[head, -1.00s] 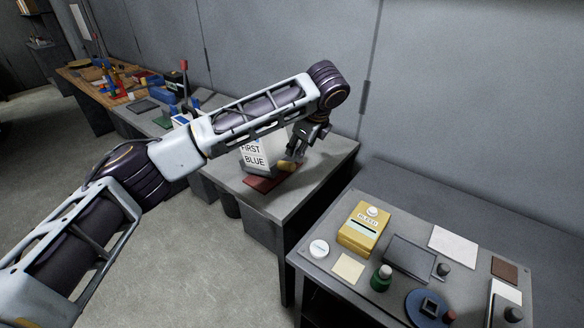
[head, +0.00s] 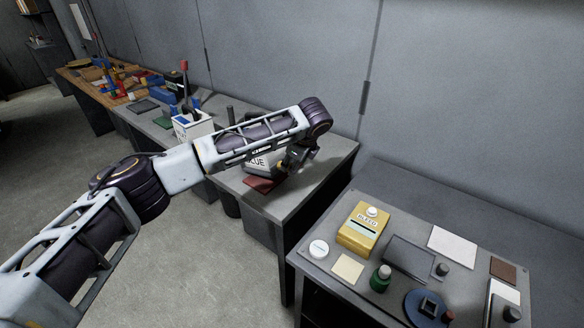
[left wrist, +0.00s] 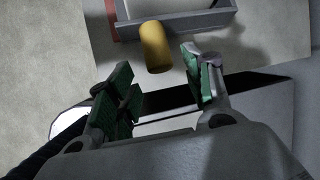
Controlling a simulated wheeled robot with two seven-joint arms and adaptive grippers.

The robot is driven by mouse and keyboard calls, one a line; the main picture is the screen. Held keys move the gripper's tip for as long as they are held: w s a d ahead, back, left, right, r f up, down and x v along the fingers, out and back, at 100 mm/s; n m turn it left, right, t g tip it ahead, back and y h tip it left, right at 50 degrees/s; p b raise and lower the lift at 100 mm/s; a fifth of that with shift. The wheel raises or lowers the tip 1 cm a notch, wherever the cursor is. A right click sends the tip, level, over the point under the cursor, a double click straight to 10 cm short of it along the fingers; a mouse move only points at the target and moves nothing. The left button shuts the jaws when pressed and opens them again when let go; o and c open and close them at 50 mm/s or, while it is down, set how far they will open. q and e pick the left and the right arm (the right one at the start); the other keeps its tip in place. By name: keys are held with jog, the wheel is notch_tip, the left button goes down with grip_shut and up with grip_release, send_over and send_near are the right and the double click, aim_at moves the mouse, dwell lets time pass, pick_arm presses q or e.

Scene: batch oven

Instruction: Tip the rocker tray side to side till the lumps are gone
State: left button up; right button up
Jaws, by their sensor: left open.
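A yellow cylinder (left wrist: 156,47), which looks like a handle, sticks out from the edge of a grey-rimmed tray (left wrist: 185,20) in the left wrist view. The tray is cut off at the top, so its contents cannot be judged. My left gripper (left wrist: 160,88) is open, with the cylinder just beyond its fingertips and between their lines, apparently not gripped. My right gripper is not in view.
A dark red mat or base (head: 262,185) and a partly hidden white block lettered "BLUE" (head: 257,163) are beside the gripper. A yellow "BLEED" box (head: 363,229) stands on the nearer table. A lettered white box (head: 192,126) stands further back left.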

pick_arm(q)
jog(key=x, duration=0.3)
jog(key=shift+w+a+f, duration=0.1)
jog(key=shift+f, duration=0.15)
jog(key=shift+w+f, duration=0.15)
jog(key=shift+f, duration=0.1)
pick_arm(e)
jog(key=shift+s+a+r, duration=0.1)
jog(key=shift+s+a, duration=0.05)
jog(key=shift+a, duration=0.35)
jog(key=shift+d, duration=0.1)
